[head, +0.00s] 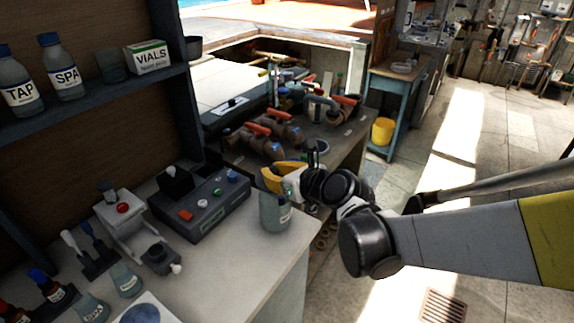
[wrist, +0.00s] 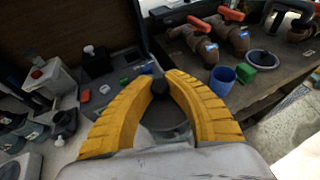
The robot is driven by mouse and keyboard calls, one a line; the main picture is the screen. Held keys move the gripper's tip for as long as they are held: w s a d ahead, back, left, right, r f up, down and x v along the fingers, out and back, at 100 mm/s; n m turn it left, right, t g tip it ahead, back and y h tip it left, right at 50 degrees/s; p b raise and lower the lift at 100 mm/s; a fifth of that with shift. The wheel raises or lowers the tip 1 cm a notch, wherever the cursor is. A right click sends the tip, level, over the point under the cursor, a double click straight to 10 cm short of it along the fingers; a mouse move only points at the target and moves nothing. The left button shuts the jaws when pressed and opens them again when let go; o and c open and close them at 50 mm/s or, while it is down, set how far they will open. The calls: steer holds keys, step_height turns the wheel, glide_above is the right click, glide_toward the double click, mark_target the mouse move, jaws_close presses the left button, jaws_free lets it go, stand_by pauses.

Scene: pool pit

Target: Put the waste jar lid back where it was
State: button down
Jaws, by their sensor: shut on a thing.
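The waste jar (head: 275,212), a grey translucent jar with a white label, stands upright near the right edge of the pale counter. My gripper (head: 272,180) is directly over its mouth, with yellow fingers pointing down. In the wrist view, my gripper (wrist: 160,92) is shut on the dark round knob of the waste jar lid (wrist: 160,86). Below the knob, a grey round shape shows between the fingers. My fingers hide most of the lid and the jar's rim, so I cannot tell whether the lid rests on the rim or is held just above it.
A dark control box (head: 203,203) with coloured buttons stands left of the jar. Bottles and small instruments stand farther left on the counter (head: 225,262). A workbench with brown pipe valves (head: 262,142) lies behind.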

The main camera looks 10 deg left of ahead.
steer(key=shift+f+b, duration=0.9)
steer(key=shift+f, duration=1)
steer(key=shift+f, duration=0.1)
steer(key=shift+f+b, duration=0.45)
steer(key=shift+b, duration=0.05)
steer(key=c, duration=1.4)
jaws_free()
steer(key=shift+c, duration=0.2)
steer(key=shift+r, duration=0.1)
